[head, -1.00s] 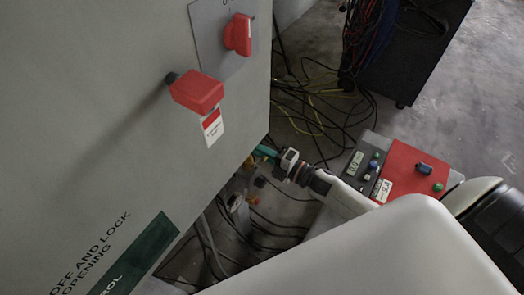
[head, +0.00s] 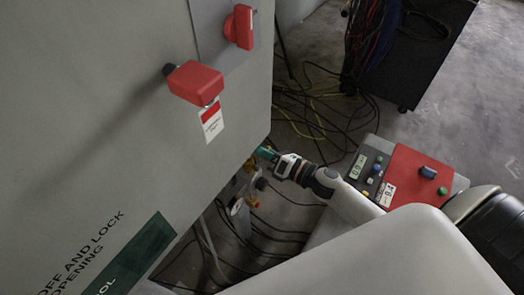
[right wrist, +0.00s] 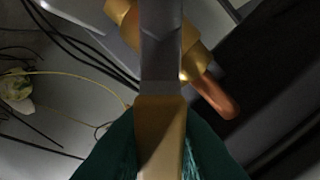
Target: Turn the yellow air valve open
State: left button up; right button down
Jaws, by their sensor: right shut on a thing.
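The yellow valve handle (right wrist: 161,118) stands lengthwise in the middle of the right wrist view, with a grey upper part. Its brass valve body (right wrist: 194,62) is behind it, with a copper pipe (right wrist: 216,97) going down to the right. My right gripper (right wrist: 160,150) has its green fingers on both sides of the handle and is shut on it. In the head view my right gripper (head: 267,154) reaches in beside the cabinet's lower right edge. The handle is mostly hidden there; brass fittings (head: 251,164) show beside the fingers. My left gripper is not in view.
A large grey cabinet (head: 110,130) with red switches (head: 195,83) fills the left. Black cables (head: 315,110) lie on the floor. A red control box (head: 412,170) stands close to my right arm.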

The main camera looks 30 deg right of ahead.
aim_at(252, 163)
jog(key=n, duration=0.2)
jog(key=n+b, duration=0.1)
jog(key=shift+s+a+r, duration=0.25)
jog(key=shift+a+r, duration=0.05)
jog(key=shift+a, duration=0.1)
jog(key=n, duration=0.1)
jog(key=a+n+b, duration=0.1)
jog(key=shift+s+r+n, duration=0.25)
jog(key=shift+n, duration=0.05)
jog(key=shift+s+a+r+n+b, duration=0.1)
jog(key=shift+s+a+n+b, duration=0.2)
jog(key=shift+n, duration=0.6)
jog(key=shift+s+a+r+n+b, duration=0.15)
jog(key=shift+a+n+b, duration=0.25)
jog(key=shift+n, duration=0.5)
jog(key=shift+f, duration=0.1)
jog(key=c, duration=1.3)
grip_release()
jog(key=shift+c, duration=0.2)
